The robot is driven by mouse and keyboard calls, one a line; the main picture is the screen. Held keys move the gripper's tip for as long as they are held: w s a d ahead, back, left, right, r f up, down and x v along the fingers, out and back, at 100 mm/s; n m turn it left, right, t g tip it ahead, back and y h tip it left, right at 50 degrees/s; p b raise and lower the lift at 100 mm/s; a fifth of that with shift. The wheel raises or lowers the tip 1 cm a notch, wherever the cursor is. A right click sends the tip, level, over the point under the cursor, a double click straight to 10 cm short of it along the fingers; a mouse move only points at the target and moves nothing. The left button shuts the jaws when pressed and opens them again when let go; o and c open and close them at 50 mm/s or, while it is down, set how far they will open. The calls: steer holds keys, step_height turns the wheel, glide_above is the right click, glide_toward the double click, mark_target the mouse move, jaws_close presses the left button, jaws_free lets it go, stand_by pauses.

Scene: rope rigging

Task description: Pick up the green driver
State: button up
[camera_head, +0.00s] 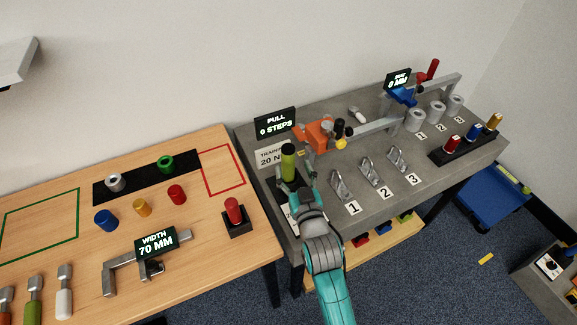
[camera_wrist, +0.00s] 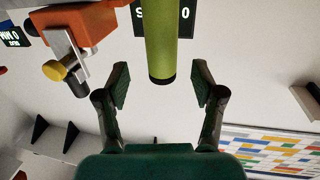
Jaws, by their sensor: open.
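The green driver (camera_head: 289,163) has an olive-green cylindrical handle and stands upright near the left edge of the grey bench. Its lower part is hidden by my gripper (camera_head: 294,191). In the wrist view the green handle (camera_wrist: 160,40) comes down from the top edge, and its dark end lies between the fingertips. My gripper (camera_wrist: 161,84) is open, with one finger on each side of the handle and a visible gap to both.
An orange device (camera_head: 319,134) with a dark and a yellow knob stands just right of the driver. Several metal clips (camera_head: 371,172) lie further right. The wooden table (camera_head: 225,262) to the left holds coloured cylinders and a width gauge (camera_head: 155,242).

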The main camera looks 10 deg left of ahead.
mark_target(290, 161)
steer(key=shift+x, duration=2.7)
steer(key=shift+a, duration=0.1)
steer(key=shift+r, duration=0.1)
jaws_close()
